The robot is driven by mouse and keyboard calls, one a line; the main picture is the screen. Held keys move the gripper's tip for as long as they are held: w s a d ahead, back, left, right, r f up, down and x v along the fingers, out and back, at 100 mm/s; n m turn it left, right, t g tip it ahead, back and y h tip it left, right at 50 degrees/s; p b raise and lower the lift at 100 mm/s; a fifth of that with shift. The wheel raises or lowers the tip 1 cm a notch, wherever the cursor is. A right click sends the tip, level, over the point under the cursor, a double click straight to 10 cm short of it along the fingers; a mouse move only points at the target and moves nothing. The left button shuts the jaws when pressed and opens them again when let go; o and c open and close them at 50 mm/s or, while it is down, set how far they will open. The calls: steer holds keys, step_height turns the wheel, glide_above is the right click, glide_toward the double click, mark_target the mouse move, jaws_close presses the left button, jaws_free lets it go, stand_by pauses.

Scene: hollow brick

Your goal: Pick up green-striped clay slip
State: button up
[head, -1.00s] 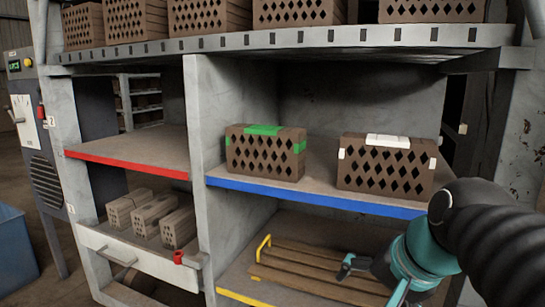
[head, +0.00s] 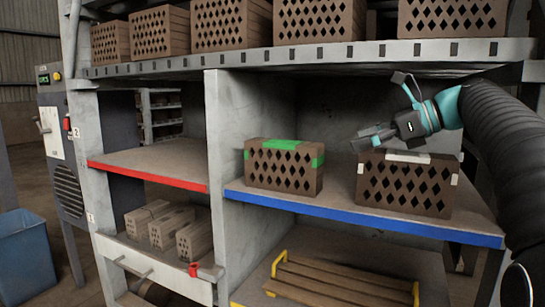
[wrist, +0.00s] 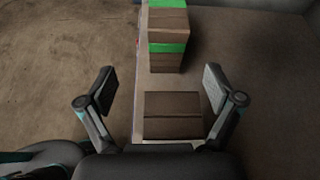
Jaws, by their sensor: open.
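The green-striped brick (head: 284,170) is brown with diamond holes and green bands, and stands on the blue-edged shelf (head: 340,211). In the wrist view the green-striped brick (wrist: 168,22) lies ahead, beyond my fingertips. A brick with white bands (head: 404,188) stands to its right on the same shelf; in the wrist view this brick (wrist: 172,112) is nearer, below the space between my fingers. My gripper (head: 380,112) is open and empty above the white-banded brick, right of the green-striped one. The wrist view also shows my gripper (wrist: 160,84) with its fingers spread wide.
The upper shelf (head: 330,57) holds a row of bricks above. A grey upright panel (head: 216,150) stands left of the green-striped brick. The red-edged shelf (head: 150,162) is bare. A slatted wooden pallet (head: 340,282) lies below.

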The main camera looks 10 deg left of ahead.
steer(key=w, duration=0.1)
glide_toward(287, 142)
steer(key=shift+w+a+f+m, duration=0.15)
steer(key=shift+w+a+f, duration=0.1)
steer(key=shift+a+f, duration=0.25)
steer(key=shift+w+a+f+m, duration=0.15)
steer(key=shift+w+a+f, duration=0.15)
steer(key=shift+a, duration=0.35)
steer(key=b+x, duration=0.1)
steer(key=x, duration=0.5)
steer(key=shift+a+r, duration=0.15)
steer(key=shift+r, duration=0.05)
steer(key=shift+c, duration=0.3)
steer(key=shift+r, duration=0.15)
steer(key=c, duration=1.3)
steer(key=shift+r, duration=0.1)
